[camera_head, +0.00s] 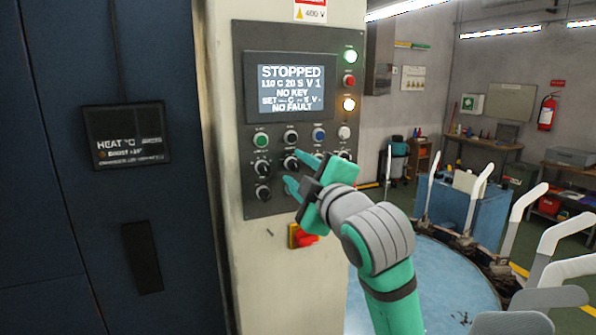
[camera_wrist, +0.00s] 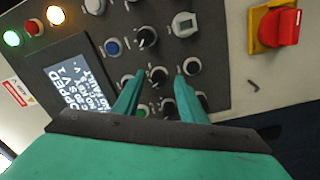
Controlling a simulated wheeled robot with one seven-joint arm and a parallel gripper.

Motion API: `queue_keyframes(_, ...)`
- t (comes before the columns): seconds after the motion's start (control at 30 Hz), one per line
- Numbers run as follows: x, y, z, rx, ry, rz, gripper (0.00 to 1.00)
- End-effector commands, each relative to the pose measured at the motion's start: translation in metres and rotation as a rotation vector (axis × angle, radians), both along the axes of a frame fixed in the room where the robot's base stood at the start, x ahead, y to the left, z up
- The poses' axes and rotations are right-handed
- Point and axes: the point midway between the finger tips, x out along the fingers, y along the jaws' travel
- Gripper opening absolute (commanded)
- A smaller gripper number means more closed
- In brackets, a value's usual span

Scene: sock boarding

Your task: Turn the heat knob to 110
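The grey control panel (camera_head: 250,205) holds a display (camera_head: 290,86) that reads "STOPPED", "110 C 20 S V 1", "NO KEY", a partly illegible SET line and "NO FAULT". Several black knobs sit below it; their labels are too small to read, so I cannot tell which is the heat knob. My gripper (camera_head: 294,169) is at the panel with its teal fingers apart. In the wrist view, one black knob (camera_wrist: 158,75) appears between the fingertips of my gripper (camera_wrist: 161,74). I cannot tell whether they touch it. The fingers hide some lower controls.
A red rotary switch on a yellow plate (camera_wrist: 272,26) is below the panel. A dark sign reading "HEAT °C" (camera_head: 126,135) is on the blue cabinet at left. A round blue table (camera_head: 440,270) with several white upright forms (camera_head: 520,203) stands at right, near my arm.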

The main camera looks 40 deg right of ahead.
Motion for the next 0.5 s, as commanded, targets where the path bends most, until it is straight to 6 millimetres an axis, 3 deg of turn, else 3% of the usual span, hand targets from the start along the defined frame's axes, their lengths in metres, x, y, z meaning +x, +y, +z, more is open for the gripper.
queue_keyframes(0.3,-0.002,0.001,0.000,0.001,-0.002,0.001,0.37)
queue_keyframes(0.5,-0.025,0.007,0.000,0.000,-0.003,0.001,0.37)
